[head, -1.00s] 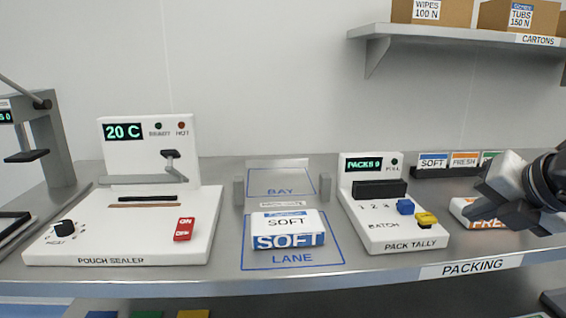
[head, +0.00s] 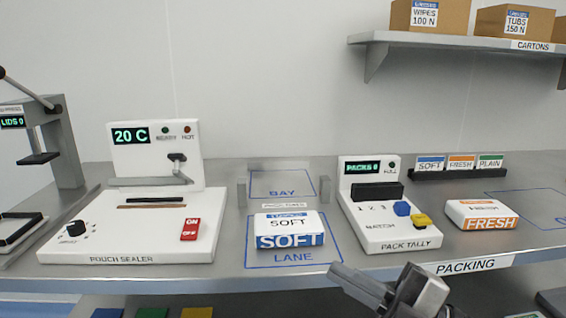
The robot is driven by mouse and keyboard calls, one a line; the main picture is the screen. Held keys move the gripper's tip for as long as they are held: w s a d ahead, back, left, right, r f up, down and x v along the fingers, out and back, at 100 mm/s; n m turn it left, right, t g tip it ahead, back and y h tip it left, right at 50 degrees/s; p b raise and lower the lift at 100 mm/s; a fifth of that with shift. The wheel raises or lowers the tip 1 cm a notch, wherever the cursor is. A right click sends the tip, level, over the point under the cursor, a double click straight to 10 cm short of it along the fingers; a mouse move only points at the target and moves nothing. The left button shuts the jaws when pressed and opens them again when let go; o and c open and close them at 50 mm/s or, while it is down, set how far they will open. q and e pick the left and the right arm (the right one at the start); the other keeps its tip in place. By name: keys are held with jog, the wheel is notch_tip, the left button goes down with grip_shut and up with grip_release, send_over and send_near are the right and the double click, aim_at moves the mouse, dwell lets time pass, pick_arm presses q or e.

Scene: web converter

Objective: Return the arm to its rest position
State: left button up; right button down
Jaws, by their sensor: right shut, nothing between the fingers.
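My right gripper (head: 372,292) shows at the bottom of the head view, right of centre. It is grey, shut and empty, in front of the bench's front edge and below the pack tally (head: 388,208). It touches nothing that I can see. Only the gripper and a bit of wrist show; the rest of the right arm is out of view. My left gripper is not in view.
The bench holds a pouch sealer (head: 135,228), a SOFT pack (head: 289,229) in the blue lane outline, a FRESH pack (head: 482,215) and a lid press (head: 55,140). A shelf (head: 450,40) with cartons hangs above. Coloured items sit below the bench.

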jog(key=d+f+m+t+h, duration=0.3)
jog(key=f+m+h, duration=0.45)
jog(key=m, duration=0.25)
jog(key=d+f+m+t+h, duration=0.35)
jog(key=f+m+h, duration=0.25)
jog(key=f+m, duration=0.25)
jog(key=s+a+f+m+g+h+p, duration=0.1)
jog(key=s+f+m+g, duration=0.3)
jog(key=s+f, duration=0.6)
notch_tip(320, 180, down, 2)
jog(key=shift+s+a+f+g+h, duration=0.15)
jog(key=shift+s+g+h, duration=0.25)
jog(key=shift+g, duration=0.55)
